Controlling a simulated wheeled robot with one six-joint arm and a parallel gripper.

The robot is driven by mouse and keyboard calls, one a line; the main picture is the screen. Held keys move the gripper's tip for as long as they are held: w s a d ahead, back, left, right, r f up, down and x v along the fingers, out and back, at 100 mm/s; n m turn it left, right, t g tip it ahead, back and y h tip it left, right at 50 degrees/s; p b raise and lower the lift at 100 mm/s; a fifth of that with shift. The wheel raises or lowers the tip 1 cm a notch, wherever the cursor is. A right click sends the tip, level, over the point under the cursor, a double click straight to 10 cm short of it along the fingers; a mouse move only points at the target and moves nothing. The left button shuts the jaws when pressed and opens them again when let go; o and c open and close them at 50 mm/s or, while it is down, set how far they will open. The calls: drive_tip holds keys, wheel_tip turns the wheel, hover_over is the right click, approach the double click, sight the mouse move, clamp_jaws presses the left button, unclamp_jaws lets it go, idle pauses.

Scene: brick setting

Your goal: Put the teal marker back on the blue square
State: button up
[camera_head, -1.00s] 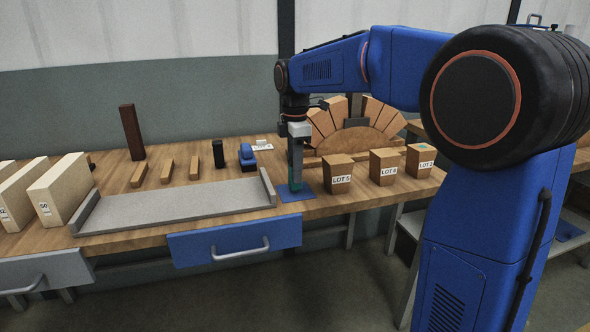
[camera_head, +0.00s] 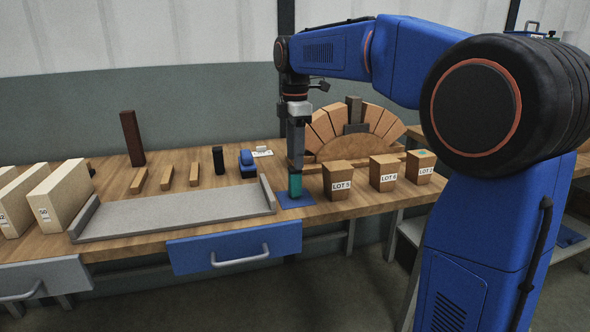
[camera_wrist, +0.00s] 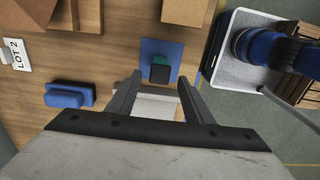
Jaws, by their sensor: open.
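The teal marker (camera_head: 295,186) stands upright on the blue square (camera_head: 305,201) near the front edge of the workbench. In the wrist view the marker (camera_wrist: 160,70) shows end-on over the blue square (camera_wrist: 161,47), inside its outline. My gripper (camera_head: 296,168) is just above the marker and points down. In the wrist view my gripper (camera_wrist: 160,80) has its two fingers spread, one on each side of the marker, with gaps on both sides. The marker's foot is hidden in the wrist view.
Wooden blocks labelled LOT 5 (camera_head: 338,181), LOT 6 (camera_head: 384,173) and LOT 2 (camera_head: 420,167) stand right of the square. A grey tray (camera_head: 175,211) lies to the left. A blue object (camera_head: 247,160) and a black upright piece (camera_head: 218,160) stand behind it. A brick arch (camera_head: 355,132) stands behind the blocks.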

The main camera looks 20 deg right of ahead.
drive_tip(key=shift+r, duration=2.65)
drive_tip(key=s+d+f+m+t, duration=0.2)
drive_tip(key=s+f+m, duration=0.7)
drive_tip(key=s, duration=0.7)
drive_tip(key=s+d+f+m+t, duration=0.2)
drive_tip(key=s+d+f+m, duration=0.3)
drive_tip(key=s+f+m, duration=0.4)
drive_tip(key=s+f, duration=0.5)
drive_tip(key=s, duration=0.3)
drive_tip(key=shift+s+f+t, duration=0.2)
drive_tip(key=shift+f+t, duration=0.1)
drive_tip(key=shift+t, duration=0.1)
